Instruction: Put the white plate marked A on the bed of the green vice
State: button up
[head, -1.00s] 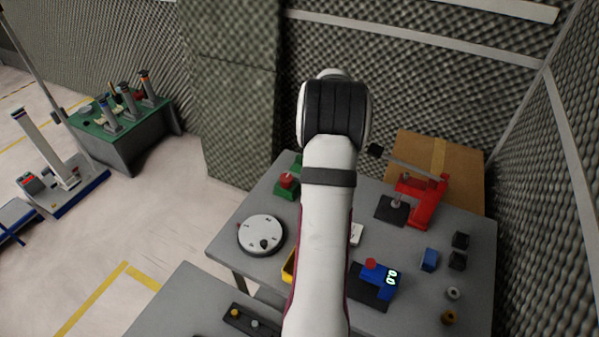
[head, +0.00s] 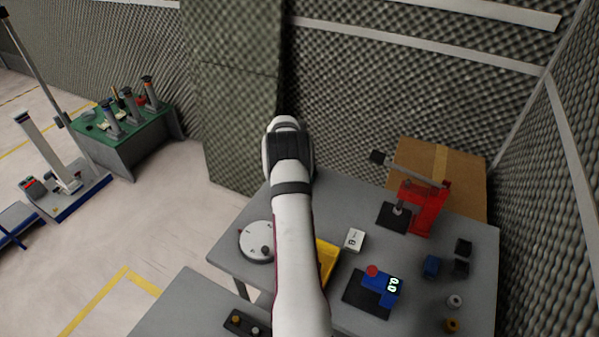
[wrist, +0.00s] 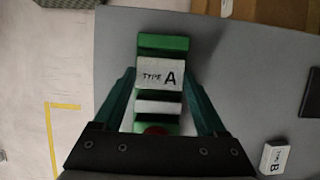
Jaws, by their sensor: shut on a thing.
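In the wrist view, the white plate marked A (wrist: 160,75) is between the two teal fingers of my gripper (wrist: 160,76), which is shut on it by its sides. The green vice (wrist: 163,43) lies directly below the plate, with its green end past the plate and its red part (wrist: 155,130) nearer my wrist. A pale strip shows between the plate and the red part. I cannot tell whether the plate touches the vice bed. In the head view my arm hides the gripper, plate A and the vice.
A white plate marked B (head: 355,240) lies on the grey table (head: 330,200), also seen in the wrist view (wrist: 274,158).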

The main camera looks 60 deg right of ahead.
jog(key=shift+f, duration=0.1)
jog(key=o, duration=1.5)
